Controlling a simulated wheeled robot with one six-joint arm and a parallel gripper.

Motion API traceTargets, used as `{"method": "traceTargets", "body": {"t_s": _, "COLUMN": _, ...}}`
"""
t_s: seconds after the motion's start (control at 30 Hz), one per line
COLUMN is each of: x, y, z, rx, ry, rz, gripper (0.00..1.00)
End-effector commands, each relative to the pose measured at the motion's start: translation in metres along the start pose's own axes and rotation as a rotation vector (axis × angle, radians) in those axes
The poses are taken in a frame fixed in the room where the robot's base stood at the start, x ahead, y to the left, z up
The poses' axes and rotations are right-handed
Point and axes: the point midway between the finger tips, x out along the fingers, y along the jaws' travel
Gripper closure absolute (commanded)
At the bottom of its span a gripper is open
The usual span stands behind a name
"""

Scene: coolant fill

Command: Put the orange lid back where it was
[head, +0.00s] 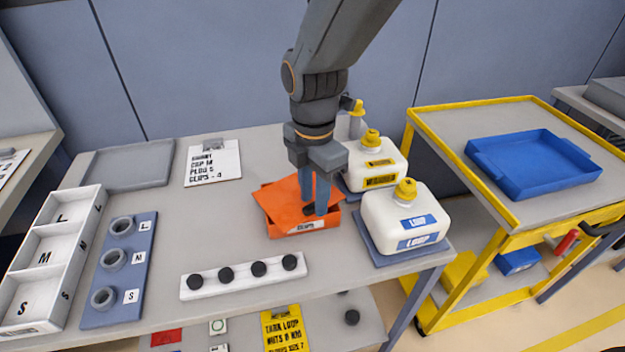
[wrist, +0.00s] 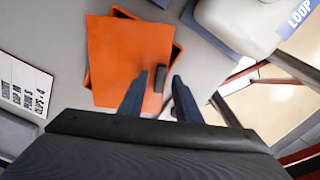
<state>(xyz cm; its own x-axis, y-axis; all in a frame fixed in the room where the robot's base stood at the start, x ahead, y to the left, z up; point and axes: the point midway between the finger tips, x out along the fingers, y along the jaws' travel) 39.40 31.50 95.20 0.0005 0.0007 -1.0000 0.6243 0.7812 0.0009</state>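The orange lid (head: 283,199) lies on top of an orange box (head: 300,229) labelled on its front. In the wrist view the lid (wrist: 120,60) sits turned askew to the box, whose dark inner edge (wrist: 177,52) shows at its side. A dark handle block (wrist: 158,78) stands on the lid near one edge. My gripper (head: 315,211) is lowered over the right part of the box. In the wrist view its two fingers (wrist: 160,80) are apart, one on each side of the handle, with visible gaps. Whether the lid rests flat is hard to tell.
Two white jugs with yellow caps, one labelled LOOP (head: 402,222), stand close on the right. A white strip with several black knobs (head: 245,275) lies in front. A clipboard sheet (head: 212,163) and grey tray (head: 130,165) are behind left. A yellow cart holds a blue tray (head: 533,165).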

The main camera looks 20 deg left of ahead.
Motion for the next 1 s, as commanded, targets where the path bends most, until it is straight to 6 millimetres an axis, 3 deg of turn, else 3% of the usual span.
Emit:
{"method": "traceTargets", "body": {"t_s": 0.17, "x": -0.024, "y": 0.002, "z": 0.001, "rx": 0.0, "ry": -0.001, "rz": 0.007, "gripper": 0.69}}
{"method": "traceTargets", "body": {"t_s": 0.6, "x": -0.11, "y": 0.001, "z": 0.0, "rx": 0.0, "ry": -0.001, "rz": 0.004, "gripper": 0.69}}
{"method": "traceTargets", "body": {"t_s": 0.8, "x": -0.127, "y": 0.001, "z": 0.0, "rx": 0.0, "ry": 0.0, "rz": 0.002, "gripper": 0.69}}
{"method": "traceTargets", "body": {"t_s": 1.0, "x": -0.13, "y": 0.0, "z": 0.0, "rx": 0.0, "ry": 0.0, "rz": 0.0, "gripper": 0.69}}
